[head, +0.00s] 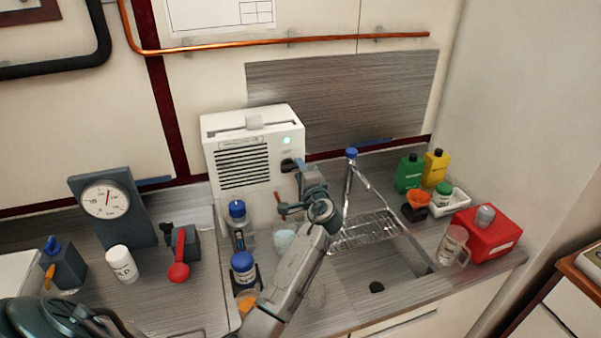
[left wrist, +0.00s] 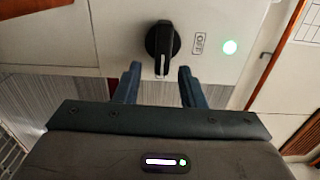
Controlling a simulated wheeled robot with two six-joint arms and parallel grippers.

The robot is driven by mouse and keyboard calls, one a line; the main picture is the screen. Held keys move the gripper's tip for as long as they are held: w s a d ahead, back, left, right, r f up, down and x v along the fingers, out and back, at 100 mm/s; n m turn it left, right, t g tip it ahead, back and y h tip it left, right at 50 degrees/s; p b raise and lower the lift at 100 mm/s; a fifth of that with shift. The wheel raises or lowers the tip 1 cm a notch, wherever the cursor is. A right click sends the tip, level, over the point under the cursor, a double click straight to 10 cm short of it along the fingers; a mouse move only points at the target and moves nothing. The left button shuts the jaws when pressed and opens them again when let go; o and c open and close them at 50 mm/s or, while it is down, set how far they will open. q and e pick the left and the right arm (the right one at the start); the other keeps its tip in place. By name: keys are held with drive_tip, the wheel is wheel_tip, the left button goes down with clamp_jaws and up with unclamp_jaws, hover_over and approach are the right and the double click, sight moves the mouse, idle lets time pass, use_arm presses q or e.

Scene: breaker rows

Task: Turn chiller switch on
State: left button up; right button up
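The chiller is a white box (head: 243,130) with a dark grille and a lit green lamp, standing against the back wall. Its switch is a black rotary knob (head: 289,165) low on the right of its front. In the left wrist view the knob (left wrist: 160,45) has a pale mark on its handle, which points toward my gripper. The green lamp (left wrist: 230,47) glows beside it. My right gripper is not in view.
A faucet (head: 349,180) and sink are right of my left arm. Blue-capped bottles (head: 238,220) stand left of it. A gauge (head: 108,205), a red-handled lever (head: 180,255) and a white jar (head: 121,264) are farther left. A red container (head: 487,236) is at right.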

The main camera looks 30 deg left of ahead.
use_arm(q)
drive_tip(key=b+v, duration=0.4)
drive_tip(key=v, duration=0.6)
drive_tip(key=shift+s+d, duration=0.25)
drive_tip(key=shift+s, duration=0.1)
